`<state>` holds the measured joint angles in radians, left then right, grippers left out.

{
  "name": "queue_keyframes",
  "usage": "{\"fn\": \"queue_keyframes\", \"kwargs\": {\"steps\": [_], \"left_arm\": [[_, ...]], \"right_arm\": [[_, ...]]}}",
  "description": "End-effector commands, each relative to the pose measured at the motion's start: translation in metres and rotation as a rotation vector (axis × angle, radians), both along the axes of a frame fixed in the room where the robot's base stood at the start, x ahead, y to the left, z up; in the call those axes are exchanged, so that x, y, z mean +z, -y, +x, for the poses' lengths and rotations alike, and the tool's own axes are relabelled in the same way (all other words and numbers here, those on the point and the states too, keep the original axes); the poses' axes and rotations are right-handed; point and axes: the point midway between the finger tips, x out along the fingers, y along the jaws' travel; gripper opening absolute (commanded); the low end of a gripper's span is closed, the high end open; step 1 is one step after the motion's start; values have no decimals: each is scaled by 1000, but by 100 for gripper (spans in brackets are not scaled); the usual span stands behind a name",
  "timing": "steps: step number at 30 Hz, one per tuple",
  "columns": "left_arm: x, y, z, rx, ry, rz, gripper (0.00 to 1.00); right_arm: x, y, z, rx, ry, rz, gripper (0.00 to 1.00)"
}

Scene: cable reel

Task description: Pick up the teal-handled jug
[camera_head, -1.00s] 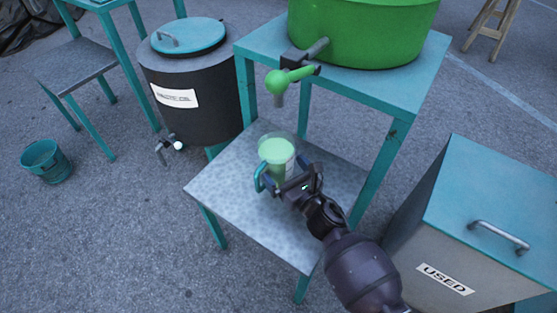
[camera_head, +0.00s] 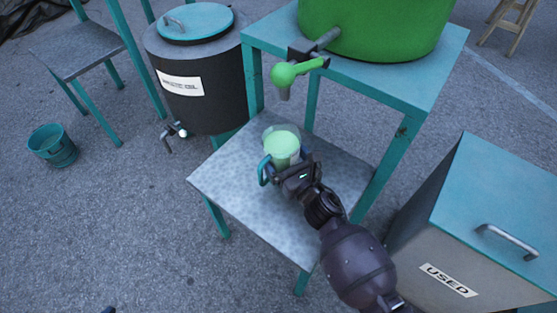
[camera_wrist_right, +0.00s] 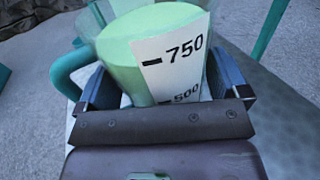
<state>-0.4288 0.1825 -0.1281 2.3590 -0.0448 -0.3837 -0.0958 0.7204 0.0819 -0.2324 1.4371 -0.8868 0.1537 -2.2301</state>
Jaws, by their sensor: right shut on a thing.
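The jug (camera_head: 279,143) is clear, holds pale green liquid and has a teal handle (camera_head: 264,170) on its left side. It stands upright and appears to rest on the lower grey shelf (camera_head: 240,195) of the teal stand. My right gripper (camera_head: 291,170) reaches in from the lower right and is shut on the jug's body. In the right wrist view, one finger presses on each side of the jug (camera_wrist_right: 160,55), and its white scale reads 750 and 500. The handle (camera_wrist_right: 68,72) is outside the left finger there. My left gripper is not visible.
A green vat (camera_head: 375,28) with a green-handled tap (camera_head: 284,75) stands on the stand's top, above and behind the jug. A teal leg (camera_head: 385,165) rises right of my gripper. A "USED" bin (camera_head: 410,240) is at right, a dark lidded drum (camera_head: 205,85) at left.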

Motion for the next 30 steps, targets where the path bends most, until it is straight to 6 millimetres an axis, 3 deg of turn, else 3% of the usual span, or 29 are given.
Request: {"fn": "queue_keyframes", "kwargs": {"steps": [14,30], "left_arm": [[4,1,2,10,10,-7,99],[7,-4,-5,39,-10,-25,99]], "right_arm": [[8,0,1,1,4,0,35],[48,0,2,1,12,-1,35]]}}
